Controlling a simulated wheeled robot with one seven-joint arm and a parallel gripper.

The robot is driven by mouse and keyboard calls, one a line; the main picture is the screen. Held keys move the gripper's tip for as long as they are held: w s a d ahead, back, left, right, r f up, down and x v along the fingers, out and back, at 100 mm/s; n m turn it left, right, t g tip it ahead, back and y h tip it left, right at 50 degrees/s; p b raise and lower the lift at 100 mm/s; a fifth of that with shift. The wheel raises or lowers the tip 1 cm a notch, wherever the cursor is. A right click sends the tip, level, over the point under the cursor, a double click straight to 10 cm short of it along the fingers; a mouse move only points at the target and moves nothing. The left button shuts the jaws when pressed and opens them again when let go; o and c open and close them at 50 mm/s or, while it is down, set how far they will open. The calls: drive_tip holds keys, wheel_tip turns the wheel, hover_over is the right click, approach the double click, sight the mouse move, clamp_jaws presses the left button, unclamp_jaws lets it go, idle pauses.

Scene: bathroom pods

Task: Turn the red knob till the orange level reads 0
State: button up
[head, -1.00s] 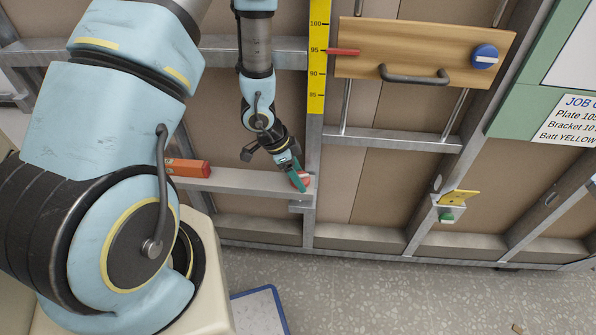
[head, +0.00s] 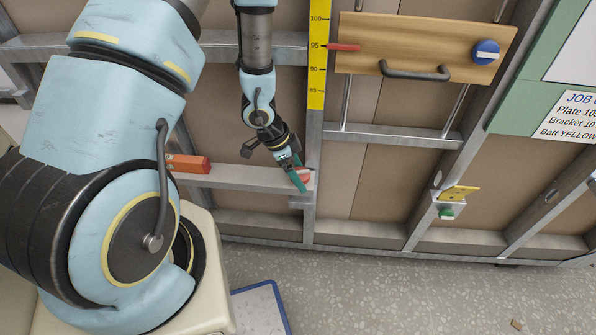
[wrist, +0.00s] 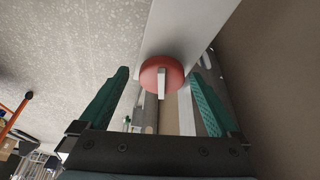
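The red knob (wrist: 161,77), a round disc with a pale bar across its face, sits on the metal rail in the wrist view. It also shows in the head view (head: 305,175), partly hidden by my gripper (head: 298,178). In the wrist view my gripper (wrist: 160,73) is open, with one green finger on each side of the knob. I see a gap on both sides and cannot tell any contact. The orange level (head: 188,164) lies on the rail left of the knob, partly behind my arm. Its reading is too small to make out.
A yellow height scale (head: 317,60) stands above the knob. A wooden panel (head: 420,50) with a black handle and a blue knob (head: 486,52) is at upper right. A yellow bracket (head: 459,194) sits on the slanted stud. The speckled floor in front is mostly clear.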

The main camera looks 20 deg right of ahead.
drive_tip(key=shift+w+r, duration=0.1)
drive_tip(key=shift+r, duration=0.05)
drive_tip(key=shift+r, duration=0.3)
drive_tip(key=p+v, duration=0.3)
drive_tip(key=v, duration=0.7)
drive_tip(key=shift+a, duration=0.1)
